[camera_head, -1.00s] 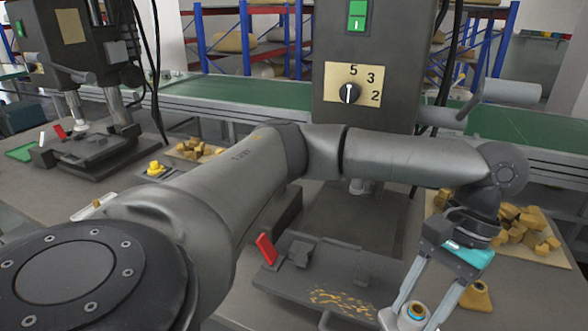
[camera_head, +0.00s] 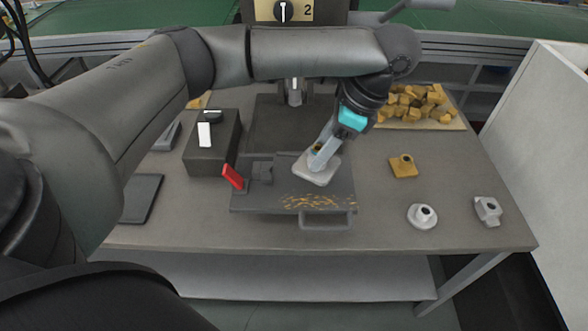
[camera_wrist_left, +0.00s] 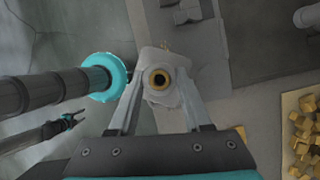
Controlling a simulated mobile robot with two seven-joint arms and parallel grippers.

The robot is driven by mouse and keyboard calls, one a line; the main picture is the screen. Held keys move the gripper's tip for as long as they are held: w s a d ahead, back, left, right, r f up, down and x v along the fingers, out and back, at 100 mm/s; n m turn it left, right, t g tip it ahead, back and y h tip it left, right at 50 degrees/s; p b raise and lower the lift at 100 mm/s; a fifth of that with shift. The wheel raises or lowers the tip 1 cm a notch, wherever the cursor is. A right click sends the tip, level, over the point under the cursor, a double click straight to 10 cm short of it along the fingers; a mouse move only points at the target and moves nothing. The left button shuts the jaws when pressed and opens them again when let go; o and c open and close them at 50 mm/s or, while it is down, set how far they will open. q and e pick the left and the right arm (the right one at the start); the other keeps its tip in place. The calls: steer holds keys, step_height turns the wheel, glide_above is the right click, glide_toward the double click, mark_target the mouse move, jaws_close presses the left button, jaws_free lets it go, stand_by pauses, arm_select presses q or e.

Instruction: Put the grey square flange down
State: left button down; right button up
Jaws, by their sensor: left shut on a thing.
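The grey square flange (camera_head: 313,175) has a flat plate with rounded corners and a raised hub with a brass-coloured bore. My left gripper (camera_head: 318,160) is shut on its hub. The flange is over the right part of the dark fixture plate (camera_head: 262,198); I cannot tell whether it touches. In the left wrist view the flange (camera_wrist_left: 165,97) sits between the fingertips, hub towards the camera. A small dark and teal part at the left of that view may be my right gripper (camera_wrist_left: 72,120); its fingers are too small to read.
The fixture carries a red clamp lever (camera_head: 233,177) and brass chips (camera_head: 318,202). To the right stand a brass flange (camera_head: 403,167), a pale round flange (camera_head: 421,217) and another grey flange (camera_head: 488,211). Brass blocks (camera_head: 418,102) lie behind. The table's front right is mostly clear.

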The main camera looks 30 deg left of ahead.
arm_select(q)
steer(key=w+a+r+m+t+p, duration=0.4)
steer(key=a+r+m+p, duration=0.25)
steer(key=m, duration=0.35)
steer(key=m+b, duration=0.2)
glide_above(292, 173)
steer(key=s+d, duration=0.1)
steer(key=d, duration=0.1)
steer(key=shift+t, duration=0.3)
steer(key=f, duration=2)
steer(key=shift+s+a, duration=0.15)
steer(key=shift+s, duration=0.05)
steer(key=shift+c, duration=1.7)
jaws_free()
steer(key=shift+f, duration=0.1)
steer(key=p+v, duration=0.2)
steer(key=v, duration=1)
steer(key=shift+a+r, duration=0.2)
steer(key=shift+a, duration=0.1)
